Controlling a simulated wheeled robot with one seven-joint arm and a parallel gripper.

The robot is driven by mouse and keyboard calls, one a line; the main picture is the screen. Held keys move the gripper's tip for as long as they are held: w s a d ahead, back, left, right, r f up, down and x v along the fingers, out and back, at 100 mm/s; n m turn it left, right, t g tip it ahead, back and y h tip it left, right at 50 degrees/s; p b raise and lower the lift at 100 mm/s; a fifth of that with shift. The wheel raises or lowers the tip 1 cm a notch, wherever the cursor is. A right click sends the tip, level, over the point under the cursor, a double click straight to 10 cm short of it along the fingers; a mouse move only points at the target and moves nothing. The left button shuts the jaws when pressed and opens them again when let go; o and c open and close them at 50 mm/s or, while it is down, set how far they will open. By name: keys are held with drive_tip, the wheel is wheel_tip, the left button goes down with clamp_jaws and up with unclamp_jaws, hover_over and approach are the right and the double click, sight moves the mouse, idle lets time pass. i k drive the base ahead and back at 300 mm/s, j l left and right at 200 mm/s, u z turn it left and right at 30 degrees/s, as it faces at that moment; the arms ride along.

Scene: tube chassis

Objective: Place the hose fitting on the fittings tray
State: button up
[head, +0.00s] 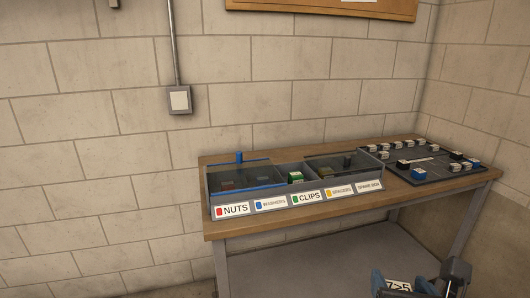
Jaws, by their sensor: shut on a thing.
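A dark, flat tray or board (437,168) lies on the right part of the workbench, with several small white, black and blue pieces on it. I cannot read a label that marks it as the fittings tray. I cannot make out the hose fitting in this view.
The wooden workbench (222,232) stands against a block wall. A clear-lidded bin rack (212,186) covers its left part, with labels such as NUTS and CLIPS. A green piece (295,177) sits between its two covers. A narrow bare strip runs along the bench's front edge.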

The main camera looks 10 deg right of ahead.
sight(402, 155)
drive_tip(key=i+z, duration=0.35)
drive_tip(key=i, duration=0.15)
drive_tip(key=i+j+z, duration=0.15)
drive_tip(key=i+z, duration=0.15)
drive_tip(key=i, duration=0.15)
drive_tip(key=i+l+z, duration=0.25)
drive_tip(key=i, duration=0.15)
drive_tip(key=i+z, duration=0.25)
drive_tip(key=i, duration=0.15)
drive_tip(key=i+l+u, duration=0.4)
drive_tip(key=l, duration=0.2)
drive_tip(key=i+l+u, duration=0.4)
drive_tip(key=l, duration=0.25)
drive_tip(key=l+u, duration=0.2)
drive_tip(key=l, duration=0.2)
drive_tip(key=i+l+u, duration=0.25)
drive_tip(key=l, duration=0.15)
drive_tip(key=l+u, duration=0.2)
drive_tip(key=l, duration=0.2)
drive_tip(key=k, duration=0.05)
